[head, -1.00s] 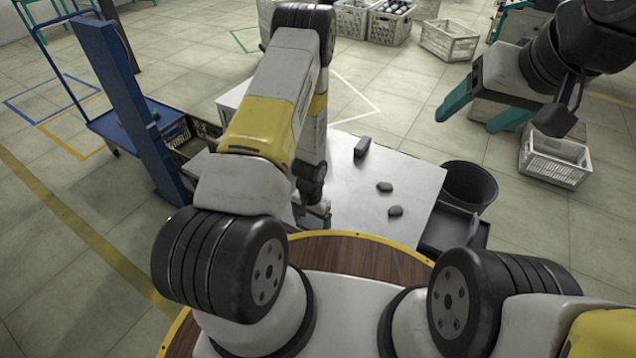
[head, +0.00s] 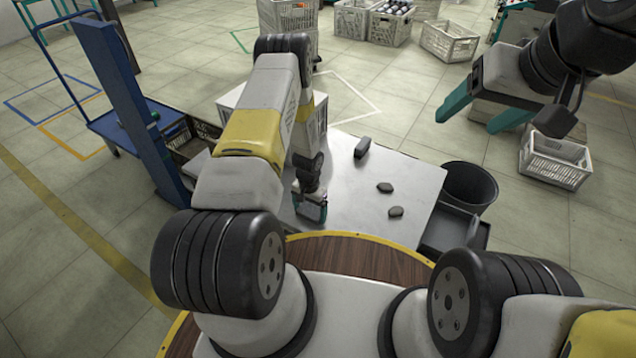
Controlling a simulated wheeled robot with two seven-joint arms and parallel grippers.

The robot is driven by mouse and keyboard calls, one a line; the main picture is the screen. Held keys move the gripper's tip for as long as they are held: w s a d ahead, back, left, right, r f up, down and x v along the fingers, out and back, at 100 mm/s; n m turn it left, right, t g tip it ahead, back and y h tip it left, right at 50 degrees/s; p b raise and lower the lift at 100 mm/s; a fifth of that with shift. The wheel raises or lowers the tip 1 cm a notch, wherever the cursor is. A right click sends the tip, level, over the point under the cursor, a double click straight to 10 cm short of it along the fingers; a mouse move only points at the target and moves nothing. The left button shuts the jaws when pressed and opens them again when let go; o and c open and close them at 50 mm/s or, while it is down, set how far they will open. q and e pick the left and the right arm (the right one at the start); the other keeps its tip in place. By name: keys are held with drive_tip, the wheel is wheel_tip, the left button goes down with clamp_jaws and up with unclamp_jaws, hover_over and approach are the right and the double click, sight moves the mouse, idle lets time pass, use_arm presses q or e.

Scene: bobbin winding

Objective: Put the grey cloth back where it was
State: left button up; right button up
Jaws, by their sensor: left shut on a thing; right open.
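My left gripper (head: 311,212) is low over the near left part of the light metal table (head: 350,200), by the table's near edge. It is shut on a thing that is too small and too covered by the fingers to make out. I cannot clearly make out a grey cloth anywhere in view. My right gripper (head: 466,124) is open and empty, held up at the upper right, away from the table top.
A white crate (head: 319,120) stands behind my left arm. A black bin (head: 468,185) and a dark tray (head: 440,232) are right of the table. A blue post (head: 125,110) stands left.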

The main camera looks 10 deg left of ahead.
use_arm(q)
drive_tip(key=shift+f, duration=0.1)
drive_tip(key=o, duration=1.2)
